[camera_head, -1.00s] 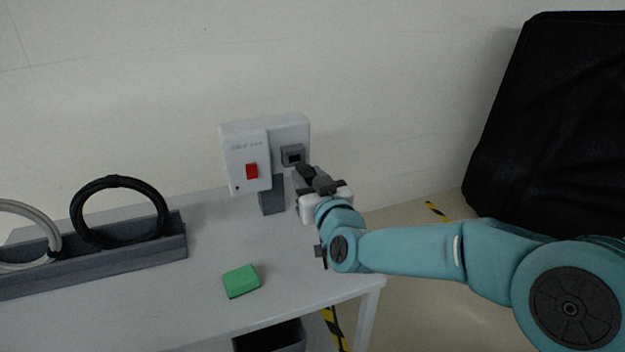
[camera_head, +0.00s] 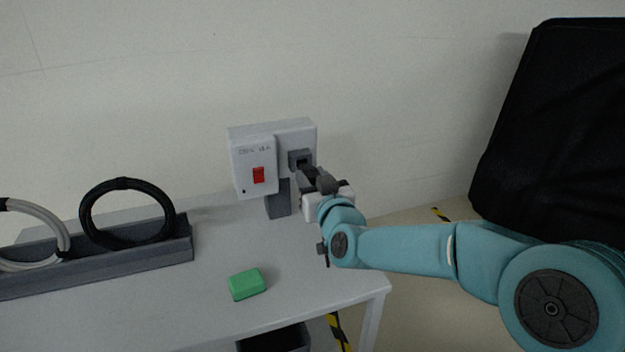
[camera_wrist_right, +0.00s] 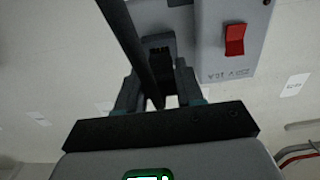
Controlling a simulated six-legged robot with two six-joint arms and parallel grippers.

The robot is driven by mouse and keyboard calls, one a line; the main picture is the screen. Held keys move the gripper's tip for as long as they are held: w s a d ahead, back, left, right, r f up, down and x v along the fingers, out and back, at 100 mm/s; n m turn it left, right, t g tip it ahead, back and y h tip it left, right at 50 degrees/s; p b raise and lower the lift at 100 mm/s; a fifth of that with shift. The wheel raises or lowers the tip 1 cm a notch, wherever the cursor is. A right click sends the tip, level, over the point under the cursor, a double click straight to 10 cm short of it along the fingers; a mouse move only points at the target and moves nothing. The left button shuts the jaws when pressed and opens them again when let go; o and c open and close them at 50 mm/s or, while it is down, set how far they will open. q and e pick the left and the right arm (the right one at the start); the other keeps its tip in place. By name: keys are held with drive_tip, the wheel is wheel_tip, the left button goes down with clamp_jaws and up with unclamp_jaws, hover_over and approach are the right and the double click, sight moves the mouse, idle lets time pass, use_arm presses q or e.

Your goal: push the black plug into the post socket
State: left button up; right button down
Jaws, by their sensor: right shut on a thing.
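The post socket (camera_head: 297,156) is a dark square on the right part of a grey post box (camera_head: 272,130). My right gripper (camera_head: 309,176) is just in front of it and a little below in the head view, covering its lower right edge. In the right wrist view my right gripper (camera_wrist_right: 157,88) is shut on the black plug (camera_wrist_right: 159,62), with a black cable (camera_wrist_right: 131,48) crossing in front. I cannot tell whether the plug touches the socket or is inside it. My left gripper is not in view.
The box has a red switch (camera_head: 258,175) and stands on a short post on the grey table (camera_head: 215,290). A green block (camera_head: 246,284) lies near the front. A dark rack (camera_head: 120,262) with a black cable coil (camera_head: 127,182) and a grey one is at left. A black covered cart (camera_head: 565,125) stands right.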

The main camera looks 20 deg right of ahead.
sight(307, 171)
drive_tip(key=shift+b, duration=0.55)
idle(1.0)
drive_tip(key=shift+w+a, duration=0.1)
drive_tip(key=shift+w, duration=1.55)
drive_tip(key=c, duration=0.6)
unclamp_jaws()
drive_tip(key=shift+c, duration=0.2)
drive_tip(key=s, duration=1.6)
drive_tip(key=shift+s+d+b, duration=0.15)
drive_tip(key=shift+d+b, duration=0.15)
drive_tip(key=shift+b, duration=0.1)
drive_tip(key=shift+s, duration=0.1)
